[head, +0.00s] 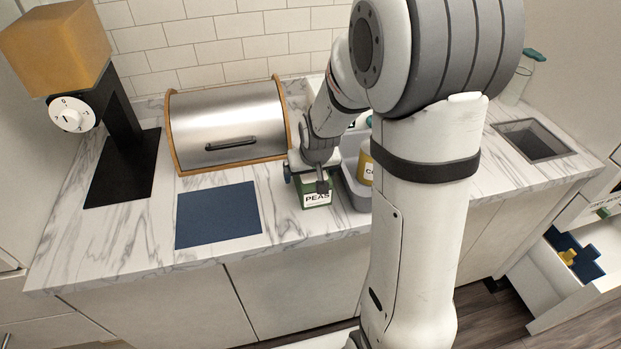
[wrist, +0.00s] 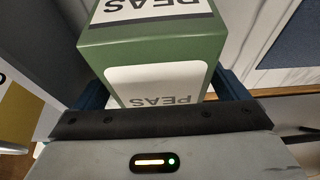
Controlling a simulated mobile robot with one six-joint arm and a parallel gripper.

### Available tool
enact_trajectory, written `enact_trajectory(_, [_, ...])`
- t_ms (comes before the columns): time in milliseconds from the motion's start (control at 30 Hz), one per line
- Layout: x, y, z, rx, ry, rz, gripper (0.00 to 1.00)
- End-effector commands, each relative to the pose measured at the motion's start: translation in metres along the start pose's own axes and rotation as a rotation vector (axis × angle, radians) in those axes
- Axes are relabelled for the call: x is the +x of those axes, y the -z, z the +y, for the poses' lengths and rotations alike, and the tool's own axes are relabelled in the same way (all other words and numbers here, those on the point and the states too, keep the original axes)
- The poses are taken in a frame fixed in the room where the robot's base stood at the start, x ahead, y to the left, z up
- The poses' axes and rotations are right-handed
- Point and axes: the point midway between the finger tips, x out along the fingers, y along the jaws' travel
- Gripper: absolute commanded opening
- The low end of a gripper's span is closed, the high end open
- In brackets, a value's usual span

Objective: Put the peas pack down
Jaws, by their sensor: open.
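The peas pack (head: 318,198), a green box with a white PEAS label, stands on the marble counter between the blue mat and the grey bin. In the wrist view the pack (wrist: 150,52) fills the middle, close in front of my gripper. My gripper (head: 310,180) is open, low over the pack. Its dark blue fingers (wrist: 160,92) lie on either side of the pack. The fingertips are partly hidden, and I cannot tell whether they touch its sides.
A blue mat (head: 218,214) lies left of the pack. A grey bin (head: 351,186) holding a yellow pack (head: 365,168) stands close on the right. A steel bread box (head: 226,125) stands behind. A coffee grinder (head: 75,60) is far left. An open drawer (head: 560,275) is lower right.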

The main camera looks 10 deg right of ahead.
Motion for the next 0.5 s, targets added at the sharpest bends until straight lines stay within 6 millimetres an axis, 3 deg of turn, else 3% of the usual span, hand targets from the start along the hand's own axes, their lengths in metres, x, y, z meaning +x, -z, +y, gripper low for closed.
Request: enact_trajectory(500, [0.0042, -0.0017, -0.0014, -0.002, 0.001, 0.001, 0.94])
